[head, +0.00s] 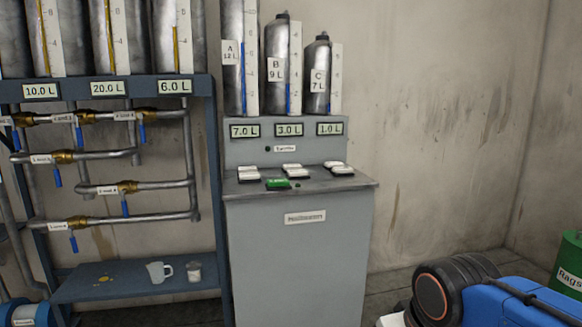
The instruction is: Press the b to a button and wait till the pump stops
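The grey console (298,250) stands right of the pipe rack. Behind the console stand tank A (232,90), marked 12 L, tank B (276,95), marked 9 L, and tank C (318,100), marked 7 L. Their displays read 7.0 L (244,131), 3.0 L (289,130) and 1.0 L (329,129). My gripper is not in view.
A blue rack (110,90) at the left carries tanks, pipes and valves. Its lower shelf holds a white jug (158,272) and a small cup (194,272). A green rags bin (570,265) stands at the right edge. A small dark round spot (268,149) sits beneath the displays.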

